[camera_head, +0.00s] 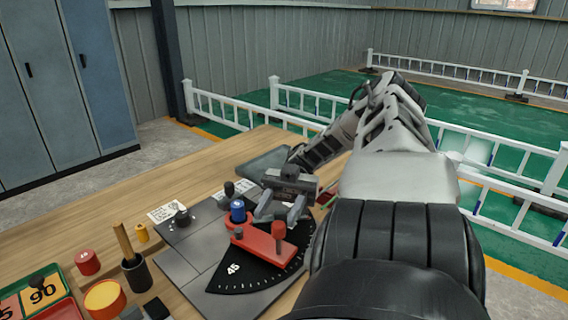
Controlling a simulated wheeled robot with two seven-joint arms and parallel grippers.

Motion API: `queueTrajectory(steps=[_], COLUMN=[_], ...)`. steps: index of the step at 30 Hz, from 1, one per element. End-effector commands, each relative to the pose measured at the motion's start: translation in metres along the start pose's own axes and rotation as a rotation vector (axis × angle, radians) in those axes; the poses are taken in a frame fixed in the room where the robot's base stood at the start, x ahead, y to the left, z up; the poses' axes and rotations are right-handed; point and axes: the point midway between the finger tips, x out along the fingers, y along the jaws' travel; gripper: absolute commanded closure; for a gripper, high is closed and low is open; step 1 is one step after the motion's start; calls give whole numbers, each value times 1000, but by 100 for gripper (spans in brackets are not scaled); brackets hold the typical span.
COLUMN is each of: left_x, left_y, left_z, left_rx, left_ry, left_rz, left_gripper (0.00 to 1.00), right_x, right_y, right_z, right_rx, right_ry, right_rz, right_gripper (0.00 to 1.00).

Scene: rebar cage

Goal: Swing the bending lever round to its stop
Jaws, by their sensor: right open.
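The bending lever (262,245) is a flat red-orange bar with an upright red-brown handle (278,231) at its right end. It lies over a black dial plate (240,272) with white degree marks; "45" shows near its left edge. A blue post (237,211) stands just behind the lever's left part. My right gripper (281,212) is open and empty, pointing down just behind the lever and right of the blue post. I cannot tell whether its fingers touch anything. The far right part of the dial is hidden by my right arm. My left gripper is not in view.
A grey base plate (190,262) carries the dial on a wooden table (60,235). At left are a red cylinder (87,262), a yellow-topped pot (104,298), a dark cup (137,273) with a wooden handle, and a tray with number tiles (42,293). White railings stand beyond.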

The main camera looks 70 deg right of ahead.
Motion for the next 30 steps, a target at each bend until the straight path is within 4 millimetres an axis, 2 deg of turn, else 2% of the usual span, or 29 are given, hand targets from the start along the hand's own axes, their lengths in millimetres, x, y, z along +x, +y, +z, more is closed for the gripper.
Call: queueTrajectory(steps=[1,9,15,21,30], left_x=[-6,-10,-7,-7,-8], left_y=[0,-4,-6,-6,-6], left_z=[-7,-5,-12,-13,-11], left_rx=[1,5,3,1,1], left_ry=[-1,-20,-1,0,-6], left_rz=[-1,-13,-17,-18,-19], left_gripper=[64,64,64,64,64], right_x=[8,47,85,114,129], right_y=[-4,-20,-36,-48,-54], right_z=[-16,-64,-79,-92,-98], right_rx=[6,2,1,0,0], right_ry=[-1,-1,1,2,1], right_rz=[-8,-2,-1,-1,0], right_gripper=[55,55,55,55,55])
